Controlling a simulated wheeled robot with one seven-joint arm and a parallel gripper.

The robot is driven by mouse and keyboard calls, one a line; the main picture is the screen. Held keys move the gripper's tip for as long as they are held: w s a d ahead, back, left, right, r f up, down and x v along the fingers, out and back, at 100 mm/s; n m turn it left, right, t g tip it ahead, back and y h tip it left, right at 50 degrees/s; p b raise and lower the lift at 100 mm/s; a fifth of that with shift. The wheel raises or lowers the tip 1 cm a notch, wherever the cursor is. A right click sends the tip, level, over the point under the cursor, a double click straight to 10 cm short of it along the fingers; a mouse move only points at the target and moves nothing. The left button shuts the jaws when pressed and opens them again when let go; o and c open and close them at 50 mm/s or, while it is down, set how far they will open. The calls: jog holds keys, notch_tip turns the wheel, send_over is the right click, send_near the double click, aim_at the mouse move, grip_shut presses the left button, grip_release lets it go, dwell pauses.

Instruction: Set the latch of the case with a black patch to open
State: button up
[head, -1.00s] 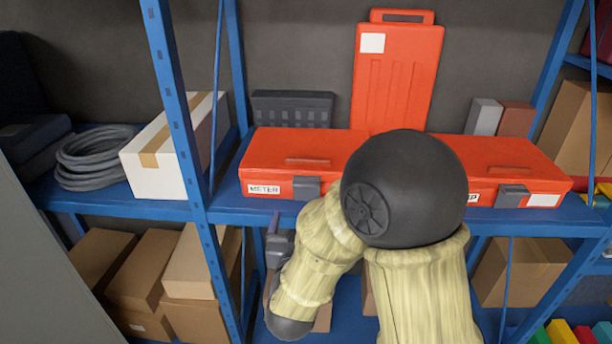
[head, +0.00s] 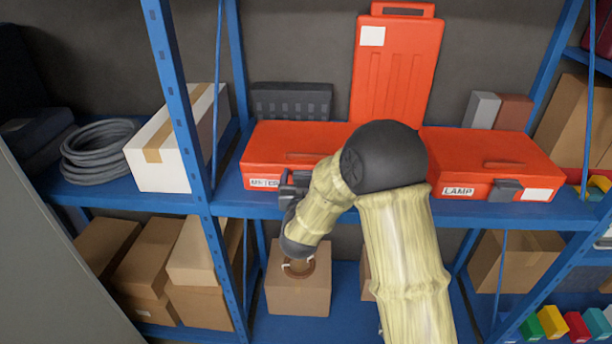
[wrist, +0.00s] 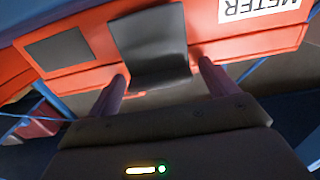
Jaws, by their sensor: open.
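The red METER case (head: 290,138) lies on the blue shelf, left of my arm in the head view. In the wrist view it appears upside down, with its front face (wrist: 85,25), a white METER label, a black patch (wrist: 57,48) and a dark grey latch (wrist: 160,45). My gripper (head: 290,190) is at the front of this case. In the wrist view its open fingers (wrist: 162,85) stand either side of the latch's near end, with nothing clearly held between them. The head view hides the patch and latch behind my gripper and arm.
A red LAMP case (head: 490,155) with a white patch and its own latch (head: 505,190) lies to the right. Another red case (head: 393,75) stands upright behind. A blue post (head: 180,110) and white carton (head: 170,160) are left. Cardboard boxes (head: 298,290) fill the lower shelf.

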jog(key=c, duration=1)
